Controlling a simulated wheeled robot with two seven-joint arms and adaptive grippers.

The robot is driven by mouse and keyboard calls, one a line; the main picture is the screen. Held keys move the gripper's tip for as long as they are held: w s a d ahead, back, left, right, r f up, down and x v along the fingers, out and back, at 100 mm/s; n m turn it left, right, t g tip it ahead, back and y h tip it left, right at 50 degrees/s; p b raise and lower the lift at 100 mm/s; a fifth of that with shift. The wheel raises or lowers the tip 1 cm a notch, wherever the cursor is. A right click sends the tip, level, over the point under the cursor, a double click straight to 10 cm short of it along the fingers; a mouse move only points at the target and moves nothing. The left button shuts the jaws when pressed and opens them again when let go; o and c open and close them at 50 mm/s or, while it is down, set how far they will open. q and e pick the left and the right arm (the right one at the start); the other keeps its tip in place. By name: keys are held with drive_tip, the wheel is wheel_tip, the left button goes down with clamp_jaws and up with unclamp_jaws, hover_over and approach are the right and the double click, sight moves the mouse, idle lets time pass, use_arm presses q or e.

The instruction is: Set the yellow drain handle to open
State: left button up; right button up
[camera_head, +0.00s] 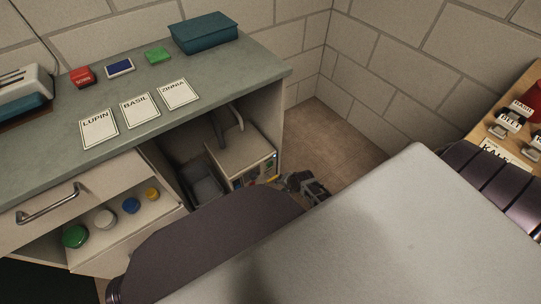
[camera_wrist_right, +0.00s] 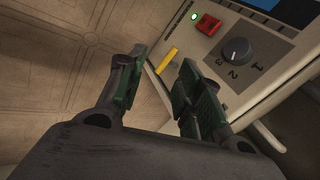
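The yellow drain handle (camera_wrist_right: 166,61) is a short bar on the front panel of a beige machine (camera_wrist_right: 222,88). In the right wrist view it slants and lies between and just beyond the fingertips of my right gripper (camera_wrist_right: 162,64). The fingers are apart with nothing visibly held; I cannot tell whether either touches the handle. In the head view the handle (camera_head: 272,179) is a small yellow spot beside my right gripper (camera_head: 303,186), at the machine's lower front. My left gripper is not in view.
The panel also has a red switch (camera_wrist_right: 208,25), a lit green lamp (camera_wrist_right: 194,17) and a numbered black dial (camera_wrist_right: 236,51). The machine stands in an open bay under the green counter (camera_head: 215,82). An open drawer (camera_head: 152,222) holds coloured round items. Floor (camera_head: 325,145) is free beside the bay.

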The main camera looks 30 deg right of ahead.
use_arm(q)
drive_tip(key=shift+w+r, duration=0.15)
use_arm(e)
drive_tip(key=m, duration=0.2)
drive_tip(key=w+r+m+t, duration=0.1)
drive_tip(key=shift+w+d+m, duration=0.15)
drive_tip(key=shift+w+m, duration=0.15)
drive_tip(key=shift+m, duration=0.1)
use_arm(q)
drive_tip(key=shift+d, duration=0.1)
use_arm(e)
drive_tip(key=b, duration=0.4)
approach(271, 180)
drive_tip(key=shift+b+x, duration=1.75)
drive_tip(key=shift+x, duration=1.2)
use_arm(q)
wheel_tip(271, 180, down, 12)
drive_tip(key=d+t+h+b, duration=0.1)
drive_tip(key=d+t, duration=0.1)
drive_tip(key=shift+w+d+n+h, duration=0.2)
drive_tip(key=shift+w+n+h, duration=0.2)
use_arm(e)
drive_tip(key=shift+x, duration=1.05)
